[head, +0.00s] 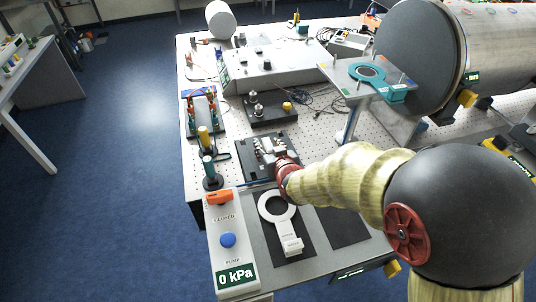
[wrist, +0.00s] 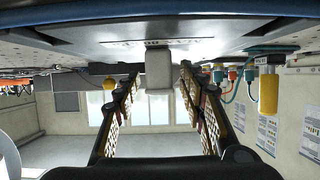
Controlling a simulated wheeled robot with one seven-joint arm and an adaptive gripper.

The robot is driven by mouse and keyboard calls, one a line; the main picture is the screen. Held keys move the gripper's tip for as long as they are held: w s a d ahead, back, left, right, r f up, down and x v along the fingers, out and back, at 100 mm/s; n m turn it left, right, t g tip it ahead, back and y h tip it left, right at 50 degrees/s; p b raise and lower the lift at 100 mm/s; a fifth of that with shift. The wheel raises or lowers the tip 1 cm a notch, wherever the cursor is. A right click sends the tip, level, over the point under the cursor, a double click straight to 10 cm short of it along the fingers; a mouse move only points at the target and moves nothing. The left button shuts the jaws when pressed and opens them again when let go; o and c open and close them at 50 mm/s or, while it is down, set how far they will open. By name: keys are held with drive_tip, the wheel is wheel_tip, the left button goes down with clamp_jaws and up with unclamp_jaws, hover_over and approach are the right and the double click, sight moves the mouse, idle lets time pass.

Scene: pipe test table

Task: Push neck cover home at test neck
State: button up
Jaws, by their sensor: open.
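My gripper (head: 268,150) is low over a black plate (head: 248,168) in the middle of the table. In the wrist view my gripper (wrist: 150,80) is open, one finger at each side of a grey block (wrist: 159,68). The block joins a dark labelled plate (wrist: 160,30) at the top of that view. Whether the fingers touch the block cannot be told. I cannot tell for sure which part is the neck cover or the test neck; my gripper partly hides the fittings on the plate in the head view.
A white ring with a handle (head: 276,208) lies on a black mat in front. Left of it is a panel reading 0 kPa (head: 236,280). A teal ring (head: 367,72) sits on a raised stand. Yellow (head: 204,138) and teal (head: 208,166) posts stand at the left edge.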

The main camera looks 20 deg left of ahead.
drive_tip(key=shift+c, duration=0.4)
clamp_jaws()
idle(0.4)
